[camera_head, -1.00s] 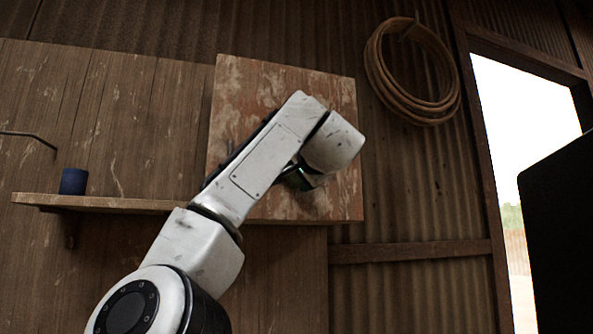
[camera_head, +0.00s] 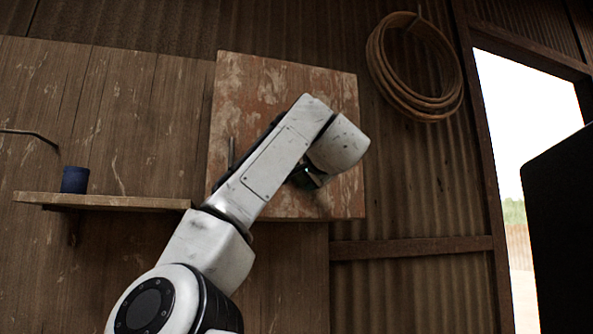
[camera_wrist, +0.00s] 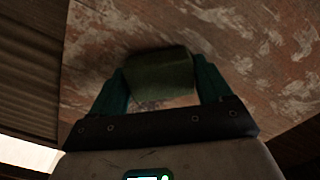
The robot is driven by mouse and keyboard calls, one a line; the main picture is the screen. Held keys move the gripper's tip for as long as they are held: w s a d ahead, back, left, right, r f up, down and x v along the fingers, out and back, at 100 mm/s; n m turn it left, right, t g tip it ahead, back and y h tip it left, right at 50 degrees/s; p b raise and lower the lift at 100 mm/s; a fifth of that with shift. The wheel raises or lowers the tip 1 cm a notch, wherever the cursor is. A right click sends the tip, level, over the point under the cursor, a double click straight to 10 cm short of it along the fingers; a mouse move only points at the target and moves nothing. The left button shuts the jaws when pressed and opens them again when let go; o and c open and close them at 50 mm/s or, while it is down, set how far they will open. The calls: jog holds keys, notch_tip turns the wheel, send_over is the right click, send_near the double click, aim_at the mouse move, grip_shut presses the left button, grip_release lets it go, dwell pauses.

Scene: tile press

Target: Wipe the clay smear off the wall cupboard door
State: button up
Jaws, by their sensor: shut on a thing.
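The wall cupboard door (camera_head: 285,85) is reddish brown with worn, pale patches. It also fills most of the wrist view (camera_wrist: 215,35). My gripper (camera_wrist: 160,72) is shut on a dark green block-like sponge (camera_wrist: 158,84), held between its two teal fingers. The sponge is at the door's surface; whether it touches cannot be told for sure. In the head view the gripper (camera_head: 310,180) is mostly hidden behind my arm, in front of the door's lower right part. Pale marks show around the sponge, but I cannot tell the clay smear from the worn paint.
A dark upright handle (camera_head: 231,152) stands at the door's left side. A shelf (camera_head: 120,202) with a blue cylinder (camera_head: 75,180) is to the left. A coiled hose (camera_head: 415,75) hangs right of the cupboard. A bright doorway (camera_head: 520,130) is at the far right.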

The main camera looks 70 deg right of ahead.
jog(key=s+d+p, duration=0.2)
jog(key=s+d, duration=0.5)
jog(key=s, duration=0.1)
dwell(1.0)
jog(key=shift+w+a+p, duration=0.25)
jog(key=shift+w+a, duration=1.05)
jog(key=shift+w, duration=0.2)
jog(key=shift+w+a+p, duration=0.2)
jog(key=shift+w+a, duration=1.05)
jog(key=shift+w, duration=0.25)
jog(key=shift+w+a+p, duration=0.25)
jog(key=shift+w+a, duration=1.05)
jog(key=shift+w, duration=0.2)
jog(key=shift+r+p, duration=0.35)
jog(key=s+d+p, duration=0.1)
jog(key=s+d, duration=0.6)
jog(key=s, duration=0.2)
jog(key=shift+d+p, duration=0.3)
jog(key=shift+d, duration=0.05)
jog(key=shift+f, duration=0.1)
